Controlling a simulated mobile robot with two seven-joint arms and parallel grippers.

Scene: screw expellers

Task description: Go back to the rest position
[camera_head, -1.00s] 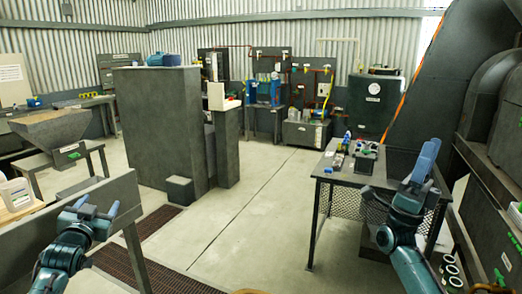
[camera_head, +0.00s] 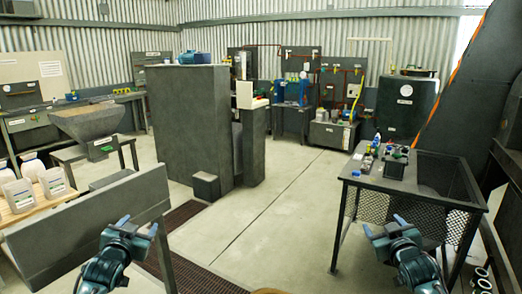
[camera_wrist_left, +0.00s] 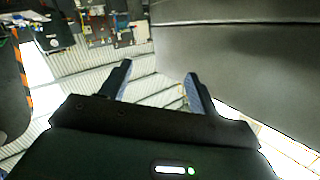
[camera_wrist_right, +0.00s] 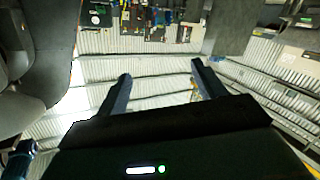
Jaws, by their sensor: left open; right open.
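My left gripper (camera_head: 138,226) is at the lower left of the head view, in front of a dark grey panel. It is open and empty; its two blue-lined fingers (camera_wrist_left: 158,88) stand apart in the left wrist view. My right gripper (camera_head: 383,226) is at the lower right of the head view, in front of the dark table. It is open and empty too, and its fingers (camera_wrist_right: 160,85) show spread in the right wrist view. Neither gripper touches anything that I can see.
A dark panel (camera_head: 90,232) stands close to my left gripper. A table (camera_head: 440,188) with small items (camera_head: 393,168) is beyond my right gripper. White jugs (camera_head: 52,183) stand at the left. The concrete floor (camera_head: 285,215) between is clear.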

